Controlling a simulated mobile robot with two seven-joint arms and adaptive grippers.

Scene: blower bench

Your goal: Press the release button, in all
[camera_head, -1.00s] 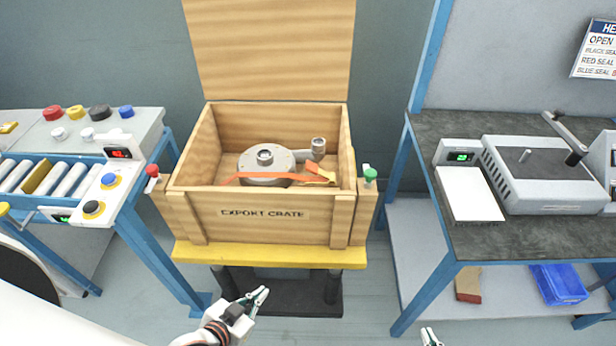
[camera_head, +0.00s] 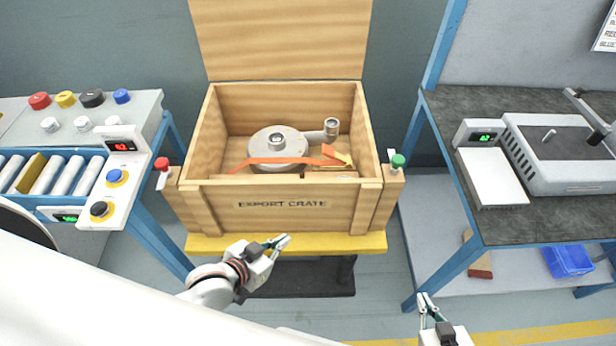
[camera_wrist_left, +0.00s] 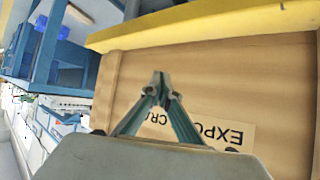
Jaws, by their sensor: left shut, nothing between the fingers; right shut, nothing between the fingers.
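No button carries a readable release label. On the white panel left of the crate are a blue button (camera_head: 117,176) and a black button (camera_head: 100,210), both in yellow collars. A red-capped part (camera_head: 162,164) and a green-capped part (camera_head: 397,161) are at the crate's left and right sides. My left gripper (camera_head: 283,241) is shut and empty in front of the crate's lower front. In the left wrist view, its fingertips (camera_wrist_left: 160,82) meet before the upside-down crate label. My right gripper (camera_head: 424,300) is shut and empty, low and right of the crate.
The open wooden export crate (camera_head: 285,218) holds a grey blower (camera_head: 277,146) with an orange strap. It stands on a yellow-edged stand (camera_head: 220,243). A roller bench (camera_head: 132,193) is left; a dark-topped bench (camera_head: 510,226) with a grey machine (camera_head: 560,170) is right. Floor shows between.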

